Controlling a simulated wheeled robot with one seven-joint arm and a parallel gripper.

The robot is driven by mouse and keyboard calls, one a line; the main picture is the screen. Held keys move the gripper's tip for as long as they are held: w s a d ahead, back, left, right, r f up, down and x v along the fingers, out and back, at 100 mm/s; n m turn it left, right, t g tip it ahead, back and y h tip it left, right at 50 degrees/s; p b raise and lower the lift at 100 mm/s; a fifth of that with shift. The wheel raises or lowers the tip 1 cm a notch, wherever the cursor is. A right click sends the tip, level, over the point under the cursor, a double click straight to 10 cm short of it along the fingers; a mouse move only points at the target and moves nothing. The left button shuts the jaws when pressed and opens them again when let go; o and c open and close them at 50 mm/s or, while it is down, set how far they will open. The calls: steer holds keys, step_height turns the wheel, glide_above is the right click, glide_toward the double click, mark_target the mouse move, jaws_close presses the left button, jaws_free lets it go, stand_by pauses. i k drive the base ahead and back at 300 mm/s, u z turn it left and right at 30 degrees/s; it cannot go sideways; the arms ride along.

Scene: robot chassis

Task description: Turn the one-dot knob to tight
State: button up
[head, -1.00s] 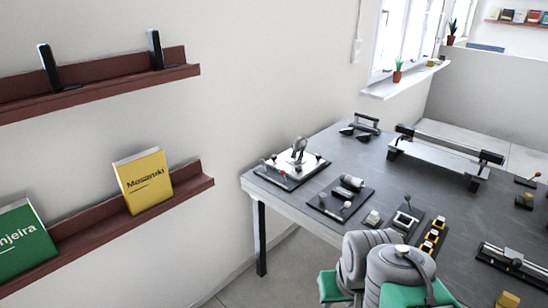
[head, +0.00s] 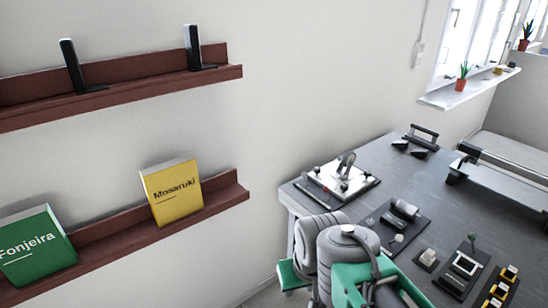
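I cannot make out a one-dot knob or any dot marking or tight mark at this distance. Several control panels lie on the dark grey table (head: 419,182). One panel (head: 357,191) at its near left corner has a white plate, an upright grey lever and small dark knobs. Beside it a dark panel (head: 385,219) carries a grey cylinder and a small round-topped stick. My arm, in grey and green links, rises at the bottom of the view and covers part of the table's near edge. My gripper is not in view.
Two dark red wall shelves hang at left, with black bookends (head: 71,67) above and a yellow book (head: 172,192) and green book (head: 35,245) below. A yellow-buttoned panel (head: 501,287) and a long grey bar fixture (head: 500,180) occupy the table's right. A white window sill (head: 470,90) is behind.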

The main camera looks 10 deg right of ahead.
mark_target(317, 170)
steer(key=u, duration=0.15)
steer(key=i, duration=0.9)
steer(key=z, duration=0.55)
steer(key=i, duration=0.9)
steer(key=z, duration=0.55)
